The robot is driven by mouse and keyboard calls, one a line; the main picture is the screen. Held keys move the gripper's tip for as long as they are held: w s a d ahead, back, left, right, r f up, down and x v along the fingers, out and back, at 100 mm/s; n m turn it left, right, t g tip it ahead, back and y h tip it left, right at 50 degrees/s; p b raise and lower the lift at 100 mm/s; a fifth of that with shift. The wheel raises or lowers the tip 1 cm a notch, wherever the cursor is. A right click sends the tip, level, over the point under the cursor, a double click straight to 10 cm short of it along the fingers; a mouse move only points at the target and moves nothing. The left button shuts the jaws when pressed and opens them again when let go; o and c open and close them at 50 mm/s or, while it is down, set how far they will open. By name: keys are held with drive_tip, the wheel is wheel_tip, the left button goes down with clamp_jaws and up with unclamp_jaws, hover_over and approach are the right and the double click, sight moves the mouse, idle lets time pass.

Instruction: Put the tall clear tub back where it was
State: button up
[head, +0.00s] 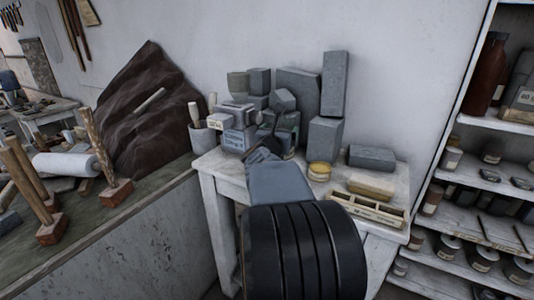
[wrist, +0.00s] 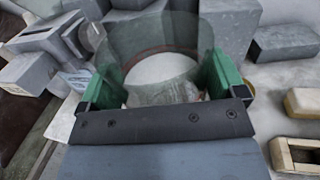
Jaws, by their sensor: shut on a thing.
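The tall clear tub (wrist: 150,38) is see-through with a faint green tint and stands between the two green fingers of my gripper (wrist: 160,88) in the wrist view. My gripper is shut on it, one finger on each side. A pale round area with a dark red edge shows through its wall. In the head view my gripper (head: 278,140) is over the back of the white table (head: 215,165), among grey blocks. The tub is hard to make out there, and I cannot tell whether its base touches the table.
Grey blocks crowd behind and beside my gripper, including a tall upright one (head: 334,85). To the right are a yellow round tin (head: 319,171), a tan block (head: 371,186), a grey block (head: 371,157) and a wooden tray (head: 365,209). A cup of tools (head: 202,136) stands left.

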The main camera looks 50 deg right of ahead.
drive_tip(key=shift+w+d+f+p, duration=0.3)
drive_tip(key=shift+w+f, duration=0.9)
drive_tip(key=shift+f, duration=0.5)
drive_tip(key=shift+w+d+f+p, duration=0.15)
drive_tip(key=shift+w+d+f, duration=0.25)
drive_tip(key=shift+w+f, duration=1.05)
drive_tip(key=shift+w+d+f+p, duration=0.3)
drive_tip(key=shift+w+f, duration=0.7)
drive_tip(key=shift+f, duration=0.9)
drive_tip(key=shift+f+b, duration=0.2)
drive_tip(key=shift+b, duration=0.3)
drive_tip(key=o, duration=0.8)
